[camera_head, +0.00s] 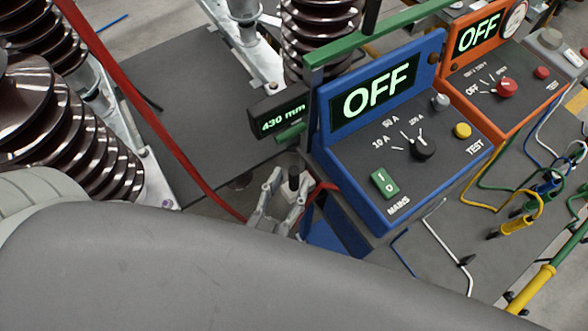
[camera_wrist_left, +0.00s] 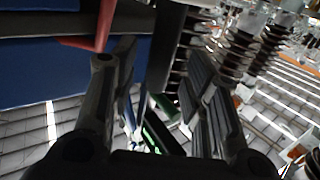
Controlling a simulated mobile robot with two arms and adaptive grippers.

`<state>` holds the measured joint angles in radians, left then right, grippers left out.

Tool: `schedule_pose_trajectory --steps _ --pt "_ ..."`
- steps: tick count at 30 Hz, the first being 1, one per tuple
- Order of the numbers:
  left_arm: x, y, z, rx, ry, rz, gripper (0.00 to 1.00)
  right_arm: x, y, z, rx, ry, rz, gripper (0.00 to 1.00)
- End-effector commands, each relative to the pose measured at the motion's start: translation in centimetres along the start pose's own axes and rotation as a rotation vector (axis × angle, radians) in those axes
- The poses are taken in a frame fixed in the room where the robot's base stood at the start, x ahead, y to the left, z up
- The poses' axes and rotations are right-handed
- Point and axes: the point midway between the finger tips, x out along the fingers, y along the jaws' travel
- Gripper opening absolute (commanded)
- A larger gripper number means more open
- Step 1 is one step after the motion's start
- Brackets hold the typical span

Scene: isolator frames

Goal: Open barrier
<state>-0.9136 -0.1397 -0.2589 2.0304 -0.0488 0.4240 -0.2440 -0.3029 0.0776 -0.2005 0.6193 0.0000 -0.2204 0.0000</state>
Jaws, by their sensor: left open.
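A red barrier strap (camera_head: 165,130) runs in the head view from the top left down toward my left gripper. A red piece (camera_head: 318,194) shows just right of the gripper, and a red part (camera_wrist_left: 98,28) shows at upper left in the left wrist view. My left gripper (camera_head: 289,188) is open beside the blue test unit's front left corner. Its two dark fingers (camera_wrist_left: 155,80) stand apart in the left wrist view. A dark post end shows between the fingers in the head view; whether they touch it I cannot tell. The strap's lower end is hidden. My right gripper is not in view.
A blue test unit (camera_head: 340,150) reading OFF and an orange one (camera_head: 520,112) stand on a dark bench. A small black display (camera_head: 280,115) reads 430 mm. Cables lie at right. Ribbed brown insulators (camera_head: 60,120) stand at left. A dark floor plate (camera_head: 205,90) is bare.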

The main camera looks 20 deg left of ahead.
Motion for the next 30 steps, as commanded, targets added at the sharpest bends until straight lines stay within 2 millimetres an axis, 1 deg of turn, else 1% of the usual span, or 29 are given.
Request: schedule_pose_trajectory --steps 1,3,7,12,19,27,29,30 --pt "0.8 0.0 -0.2 0.000 0.003 -0.001 0.42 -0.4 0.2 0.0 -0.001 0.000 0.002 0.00" --pt "1.6 0.0 -0.1 0.000 0.001 0.000 0.42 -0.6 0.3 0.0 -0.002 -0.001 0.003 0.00" --pt "2.5 0.0 -0.1 0.000 0.000 0.000 0.42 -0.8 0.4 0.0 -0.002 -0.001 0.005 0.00" --pt "3.0 0.0 0.1 0.000 -0.002 0.000 0.42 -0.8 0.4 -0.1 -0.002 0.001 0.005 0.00" --pt "3.0 0.0 0.1 0.000 -0.002 0.000 0.42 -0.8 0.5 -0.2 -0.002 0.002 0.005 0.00" --pt "3.0 0.0 0.1 0.000 -0.002 0.000 0.08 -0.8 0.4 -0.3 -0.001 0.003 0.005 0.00" --pt "3.0 0.0 0.1 0.000 -0.001 0.000 0.00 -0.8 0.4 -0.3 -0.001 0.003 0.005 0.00" --pt "3.0 0.0 0.1 0.000 -0.001 0.000 0.00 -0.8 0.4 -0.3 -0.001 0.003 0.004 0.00"
